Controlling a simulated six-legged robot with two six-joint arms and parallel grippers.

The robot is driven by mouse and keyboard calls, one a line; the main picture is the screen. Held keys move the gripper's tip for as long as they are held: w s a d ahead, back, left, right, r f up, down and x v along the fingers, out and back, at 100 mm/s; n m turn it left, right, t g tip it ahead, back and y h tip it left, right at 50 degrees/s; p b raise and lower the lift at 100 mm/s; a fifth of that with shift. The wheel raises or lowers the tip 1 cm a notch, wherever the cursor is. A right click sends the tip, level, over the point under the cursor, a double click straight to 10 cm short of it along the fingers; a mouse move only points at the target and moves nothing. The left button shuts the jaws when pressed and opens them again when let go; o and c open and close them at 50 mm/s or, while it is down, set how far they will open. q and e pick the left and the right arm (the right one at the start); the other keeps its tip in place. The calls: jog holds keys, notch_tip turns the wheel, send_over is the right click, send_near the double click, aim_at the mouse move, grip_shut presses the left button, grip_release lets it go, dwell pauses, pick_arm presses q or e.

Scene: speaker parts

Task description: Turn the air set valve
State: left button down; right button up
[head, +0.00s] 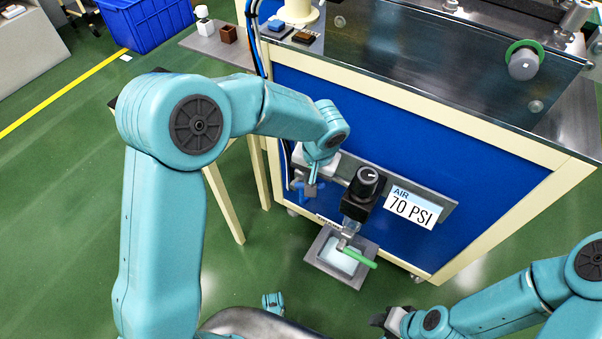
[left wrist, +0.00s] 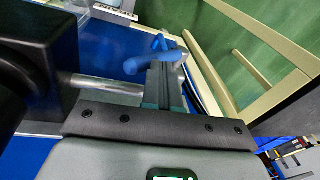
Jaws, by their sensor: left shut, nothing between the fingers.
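The air set is on the blue side panel of the machine. My right gripper (head: 384,320) is low at the bottom right, away from the air set.
A white "AIR 70 PSI" sign (head: 413,208) is right of the regulator. A grey tray (head: 325,256) is below the bowl. The machine's cream frame (head: 480,232) edges the panel. A blue crate (head: 147,25) stands far left. Green floor (head: 60,220) is open at left.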

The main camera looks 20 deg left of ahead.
pick_arm(q)
jog(key=shift+s+d+f+b, duration=0.1)
jog(key=shift+d+f+b, duration=0.9)
jog(key=shift+d+b, duration=0.15)
jog(key=shift+s+d+f+b, duration=0.1)
jog(key=shift+d+f+b, duration=0.35)
jog(key=shift+f+b, duration=0.15)
jog(key=shift+d, duration=0.1)
notch_tip(320, 180, up, 16)
jog(key=s+d+p, duration=0.2)
jog(key=p, duration=0.3)
jog(key=n+t+h, duration=0.1)
jog(key=n+h, duration=0.3)
jog(key=n, duration=1.2)
send_near(323, 187)
jog(key=b+x, duration=0.1)
jog(key=x, duration=0.2)
jog(key=a+b+x, duration=0.1)
jog(key=x, duration=0.3)
jog(key=a+b+x, duration=0.1)
jog(key=b+x, duration=0.1)
jog(key=x, duration=0.2)
jog(key=shift+a+f, duration=0.15)
jog(key=shift+f, duration=0.15)
jog(key=shift+s, duration=0.1)
